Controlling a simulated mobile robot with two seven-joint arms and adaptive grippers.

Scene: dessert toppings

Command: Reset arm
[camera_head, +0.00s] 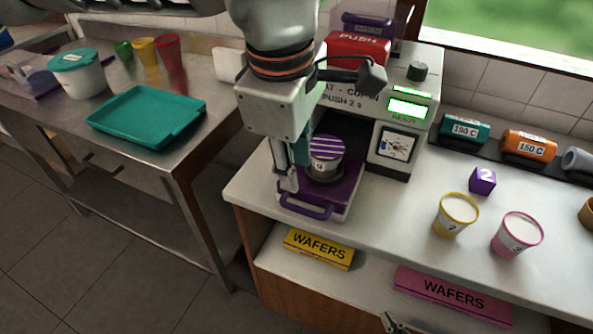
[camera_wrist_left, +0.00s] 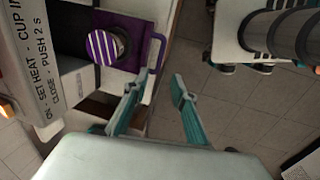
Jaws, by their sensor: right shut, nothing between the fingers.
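My left gripper (camera_head: 294,172) hangs from the top of the head view in front of the white press machine. Its teal-padded fingers are apart and empty in the left wrist view (camera_wrist_left: 160,92). Beside it, a small cup (camera_head: 326,166) with a purple-and-white striped lid stands on the machine's purple pull-out tray (camera_head: 343,196). The cup (camera_wrist_left: 119,42) and tray (camera_wrist_left: 157,50) also show in the wrist view, left of the fingers and apart from them. My right gripper (camera_head: 394,322) shows only partly at the bottom edge, shut and empty.
The machine (camera_head: 400,85) has a lit green display. Yellow (camera_head: 456,214) and pink (camera_head: 517,235) cups and a purple cube (camera_head: 482,180) stand on the right counter. Wafer boxes (camera_head: 319,247) lie on the shelf below. A teal tray (camera_head: 147,113) lies on the left steel table.

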